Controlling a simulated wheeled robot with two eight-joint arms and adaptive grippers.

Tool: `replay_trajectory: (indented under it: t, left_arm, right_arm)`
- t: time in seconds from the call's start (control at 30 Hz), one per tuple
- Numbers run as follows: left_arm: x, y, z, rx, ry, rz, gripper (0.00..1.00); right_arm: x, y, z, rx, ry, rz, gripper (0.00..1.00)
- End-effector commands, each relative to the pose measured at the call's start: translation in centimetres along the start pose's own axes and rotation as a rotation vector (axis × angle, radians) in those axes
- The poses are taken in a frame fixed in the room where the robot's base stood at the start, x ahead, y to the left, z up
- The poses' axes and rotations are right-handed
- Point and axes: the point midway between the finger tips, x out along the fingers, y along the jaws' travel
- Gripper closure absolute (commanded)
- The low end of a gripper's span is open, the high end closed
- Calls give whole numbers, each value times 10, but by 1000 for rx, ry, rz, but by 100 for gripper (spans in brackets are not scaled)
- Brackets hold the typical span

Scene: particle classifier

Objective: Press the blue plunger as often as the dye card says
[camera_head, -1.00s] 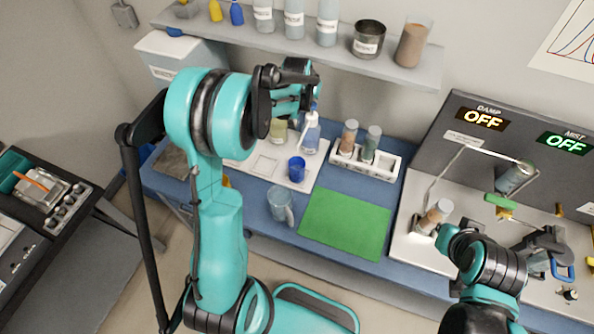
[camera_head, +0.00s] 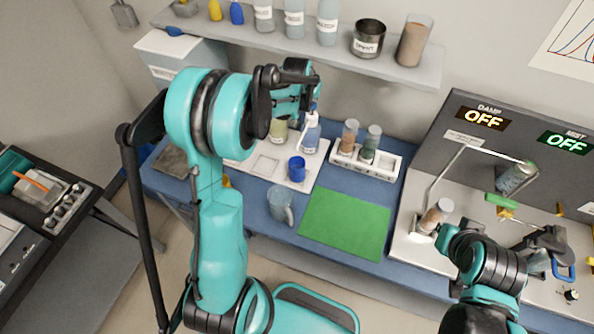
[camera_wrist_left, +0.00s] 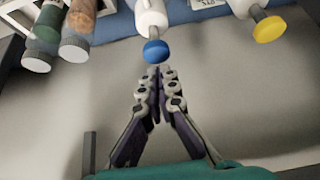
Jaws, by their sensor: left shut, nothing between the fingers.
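The blue plunger (camera_wrist_left: 156,51) is a round blue cap on a grey stem, on a white-topped dispenser in the left wrist view. My left gripper (camera_wrist_left: 157,73) is shut and empty. Its fingertips appear just below the blue cap in that view; I cannot tell whether they touch it. In the head view, the left arm reaches over the bottles at the back, and its fingertips are hidden. A blue bottle with a white top (camera_head: 311,132) stands below it. I cannot make out a readable dye card. My right arm is at the lower right; its fingers are unclear.
A yellow plunger (camera_wrist_left: 269,29) is to the right of the blue one. Two capped vials (camera_wrist_left: 75,45) are at the left wrist view's upper left. A blue cup (camera_head: 297,169), a clear mug (camera_head: 280,206) and a green mat (camera_head: 345,224) are on the bench.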

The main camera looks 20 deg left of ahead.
Motion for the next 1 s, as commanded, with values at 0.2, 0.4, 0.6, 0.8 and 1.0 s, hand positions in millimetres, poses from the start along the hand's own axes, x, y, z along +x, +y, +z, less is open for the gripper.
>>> replay_trajectory:
  t: [0.2,0.4,0.6,0.8,1.0]
  left_arm:
    - [8,0,5,0,0,0,100]
    - [14,0,9,0,0,0,100]
    - [20,0,13,0,0,0,100]
    - [25,0,17,0,-1,0,100]
    - [28,0,19,0,-1,0,100]
  right_arm:
    - [7,0,5,0,0,0,100]
    - [12,0,8,0,0,0,100]
    - [16,0,12,0,0,0,100]
    - [21,0,15,0,0,0,100]
    - [23,0,16,0,0,0,100]
